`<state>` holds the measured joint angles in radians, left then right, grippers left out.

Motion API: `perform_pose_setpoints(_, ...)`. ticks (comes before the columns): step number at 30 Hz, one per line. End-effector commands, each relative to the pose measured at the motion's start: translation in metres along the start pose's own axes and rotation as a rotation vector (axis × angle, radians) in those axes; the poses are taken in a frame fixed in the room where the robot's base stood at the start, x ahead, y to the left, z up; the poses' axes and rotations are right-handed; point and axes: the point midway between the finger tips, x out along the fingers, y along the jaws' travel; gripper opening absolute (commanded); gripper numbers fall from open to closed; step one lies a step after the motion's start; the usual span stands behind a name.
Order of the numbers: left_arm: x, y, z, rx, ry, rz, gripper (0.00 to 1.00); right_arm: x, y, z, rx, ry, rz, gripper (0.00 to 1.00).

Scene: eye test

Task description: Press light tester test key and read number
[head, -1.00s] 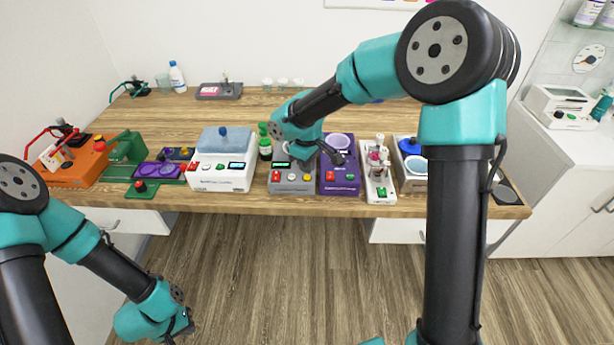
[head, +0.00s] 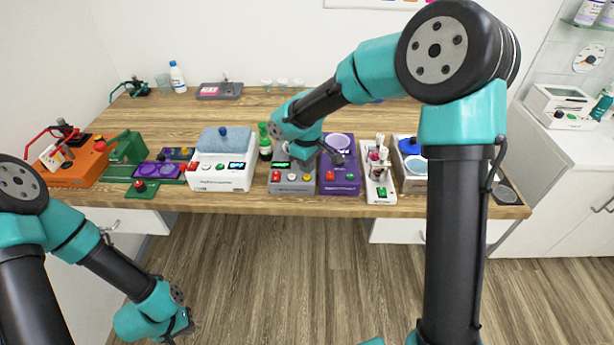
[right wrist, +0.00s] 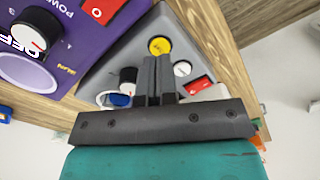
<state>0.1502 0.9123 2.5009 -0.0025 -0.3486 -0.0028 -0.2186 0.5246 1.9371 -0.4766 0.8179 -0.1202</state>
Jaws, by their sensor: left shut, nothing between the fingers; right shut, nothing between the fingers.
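A grey device (head: 284,188) stands at the front of the bench and seems to be the light tester; its lettering is too small to read. Its front carries a red switch (right wrist: 200,88), a white round key (right wrist: 182,68) and a yellow round button (right wrist: 160,45). A small display (head: 308,165) shows, but I cannot read a number on it. My right gripper (right wrist: 158,70) is shut and empty over the grey device, its tips close to the yellow button; contact cannot be told. My left gripper (head: 188,328) is shut and empty, low at the lower left, away from the bench.
A purple device (head: 340,184) stands close to the right of the grey one. A white box with a blue lid (head: 222,178) and a green bottle (head: 264,145) are to its left. A white tube rack (head: 380,190) is further right. The bench's back middle is mostly clear.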

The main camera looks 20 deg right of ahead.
Motion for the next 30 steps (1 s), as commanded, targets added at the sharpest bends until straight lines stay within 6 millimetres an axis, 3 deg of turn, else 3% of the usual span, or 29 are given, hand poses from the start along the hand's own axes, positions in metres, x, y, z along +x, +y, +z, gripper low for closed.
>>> perform_pose_setpoints(30,0.0000,0.0000,0.0000,0.000,0.000,0.000,0.00,0.0094,0.0001,0.0000,0.000,-0.001,0.000,0.00)
